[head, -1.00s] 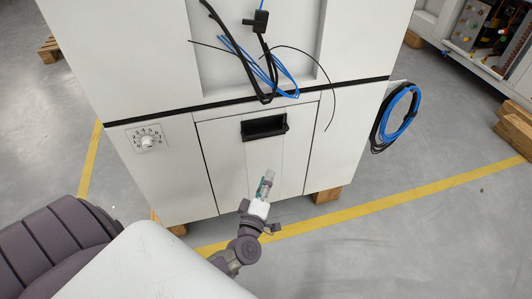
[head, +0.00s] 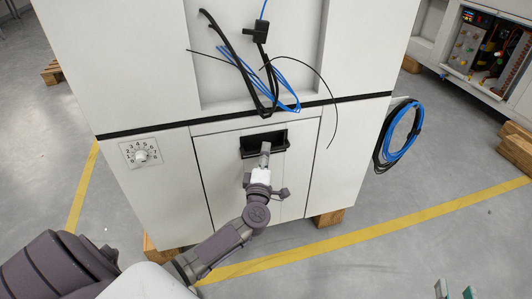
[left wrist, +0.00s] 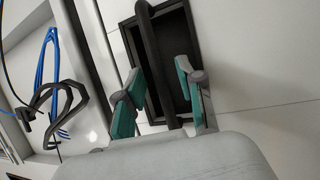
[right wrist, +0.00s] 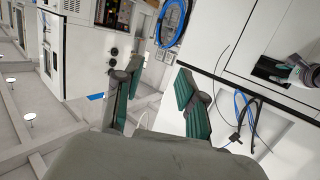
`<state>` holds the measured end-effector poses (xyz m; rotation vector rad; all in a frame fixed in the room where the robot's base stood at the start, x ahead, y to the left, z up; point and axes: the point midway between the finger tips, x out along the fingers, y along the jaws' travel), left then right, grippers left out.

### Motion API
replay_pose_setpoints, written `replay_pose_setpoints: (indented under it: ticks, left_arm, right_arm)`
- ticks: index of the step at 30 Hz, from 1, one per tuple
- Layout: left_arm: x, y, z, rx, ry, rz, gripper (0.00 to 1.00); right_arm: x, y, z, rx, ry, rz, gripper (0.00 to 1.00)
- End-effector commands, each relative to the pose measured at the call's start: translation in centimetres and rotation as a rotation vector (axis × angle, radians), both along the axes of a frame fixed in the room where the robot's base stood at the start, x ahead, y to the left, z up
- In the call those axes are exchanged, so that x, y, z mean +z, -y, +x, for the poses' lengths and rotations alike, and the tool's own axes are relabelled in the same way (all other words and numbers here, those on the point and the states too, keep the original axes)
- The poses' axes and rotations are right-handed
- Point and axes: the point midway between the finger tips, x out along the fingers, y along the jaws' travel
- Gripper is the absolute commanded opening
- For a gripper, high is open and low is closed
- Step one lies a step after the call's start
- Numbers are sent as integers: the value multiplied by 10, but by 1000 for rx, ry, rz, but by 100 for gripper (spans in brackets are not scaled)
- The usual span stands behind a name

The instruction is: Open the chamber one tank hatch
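The tank hatch (head: 225,178) is a white panel low on the white cabinet, flush with its front. Near its top is a black recessed handle (head: 280,138), which also shows in the left wrist view as a black frame with a bar (left wrist: 158,70) across it. My left gripper (head: 265,148) is at the handle. In the left wrist view its two teal-padded fingers are apart, one on each side of the bar, with gaps visible. My right gripper (head: 455,289) is at the bottom right of the head view, clear of the cabinet. The right wrist view shows its fingers apart and empty.
Black and blue cables (head: 262,75) hang above the hatch. A cable coil (head: 398,135) hangs on the cabinet's right side. A numbered dial (head: 141,154) sits left of the hatch. The cabinet stands on wooden blocks (head: 330,217). Floor in front, with a yellow line (head: 400,233), is clear.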

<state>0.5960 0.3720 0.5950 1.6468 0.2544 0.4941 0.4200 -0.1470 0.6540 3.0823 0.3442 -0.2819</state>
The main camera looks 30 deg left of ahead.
Motion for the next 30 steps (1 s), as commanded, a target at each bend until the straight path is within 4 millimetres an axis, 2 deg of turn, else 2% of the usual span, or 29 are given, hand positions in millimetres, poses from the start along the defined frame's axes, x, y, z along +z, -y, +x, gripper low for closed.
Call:
replay_pose_setpoints:
  ticks: [5, 14, 15, 21, 22, 30]
  left_arm:
    - [2, -6, 13, 0, 1, 0, 38]
    - [3, -7, 15, 0, -1, 0, 38]
    - [3, -7, 15, 0, -1, 0, 36]
    - [3, -7, 15, 0, -1, 0, 3]
    - [3, -7, 15, 0, -1, 0, 0]
    - [2, -7, 15, 0, -1, 0, 0]
  right_arm:
    - [13, -3, 4, 5, 80, 20, 40]
    - [17, -4, 4, 6, 97, 25, 40]
    - [17, -4, 4, 6, 97, 24, 40]
    - [17, -4, 4, 6, 96, 24, 40]
    - [17, -4, 4, 6, 96, 25, 40]
    - [17, -4, 4, 6, 96, 25, 40]
